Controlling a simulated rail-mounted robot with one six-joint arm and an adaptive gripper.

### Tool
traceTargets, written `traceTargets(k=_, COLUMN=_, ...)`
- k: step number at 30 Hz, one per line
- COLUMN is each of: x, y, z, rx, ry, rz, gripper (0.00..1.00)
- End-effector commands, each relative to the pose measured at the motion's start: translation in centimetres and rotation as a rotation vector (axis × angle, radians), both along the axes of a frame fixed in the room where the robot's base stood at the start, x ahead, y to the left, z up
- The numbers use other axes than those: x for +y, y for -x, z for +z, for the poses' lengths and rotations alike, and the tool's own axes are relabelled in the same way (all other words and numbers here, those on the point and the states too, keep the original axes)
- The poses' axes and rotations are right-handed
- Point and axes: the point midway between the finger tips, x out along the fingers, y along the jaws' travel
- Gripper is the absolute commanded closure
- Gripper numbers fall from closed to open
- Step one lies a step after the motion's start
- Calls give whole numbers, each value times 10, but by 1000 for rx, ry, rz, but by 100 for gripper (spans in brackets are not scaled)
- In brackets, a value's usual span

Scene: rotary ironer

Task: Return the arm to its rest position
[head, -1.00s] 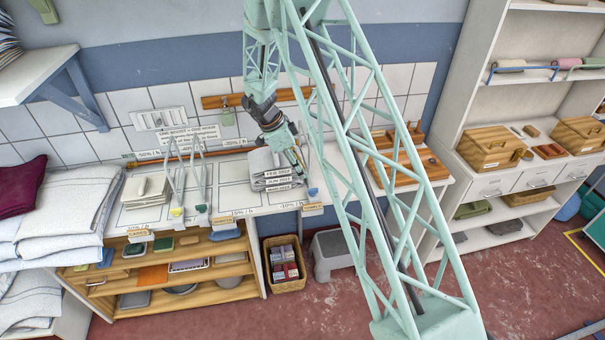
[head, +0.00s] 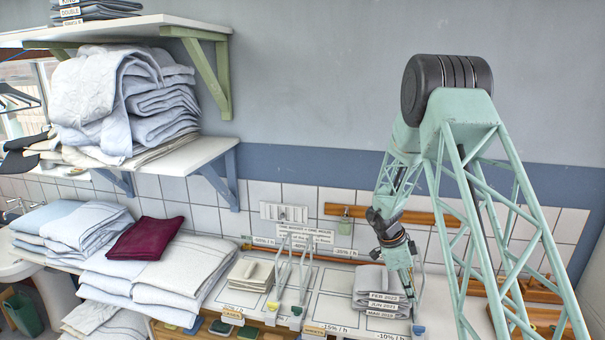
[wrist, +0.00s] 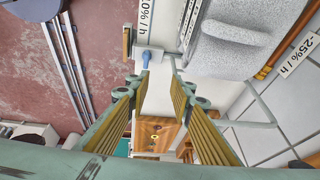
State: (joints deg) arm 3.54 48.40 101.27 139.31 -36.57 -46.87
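My arm (head: 470,150) is a pale green lattice that reaches from the lower right up to a black elbow and down to the bench. My gripper (head: 414,302) hangs low over the bench, just right of a labelled stack of grey folded cloths (head: 372,282). In the wrist view my gripper (wrist: 155,90) is open, its two yellow ribbed finger pads apart with nothing held between them. The grey cloth (wrist: 225,45) lies beyond the right finger there. I cannot tell whether a finger touches the stack.
A thin upright frame (head: 284,270) stands on the bench left of the stack. Wall shelves with linen (head: 125,105) are at upper left. A blue-tipped part (wrist: 146,57) sits at the bench edge close to the fingertips. The wall above the bench is mostly clear.

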Motion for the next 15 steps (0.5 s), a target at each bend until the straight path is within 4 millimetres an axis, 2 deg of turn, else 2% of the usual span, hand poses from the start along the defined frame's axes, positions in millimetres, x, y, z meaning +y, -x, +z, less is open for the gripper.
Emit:
traceTargets(k=8, x=0, y=-34, z=50, rx=-131, ry=24, rz=122, gripper=79)
traceTargets(k=15, x=9, y=-59, z=97, rx=-242, ry=37, rz=235, gripper=79)
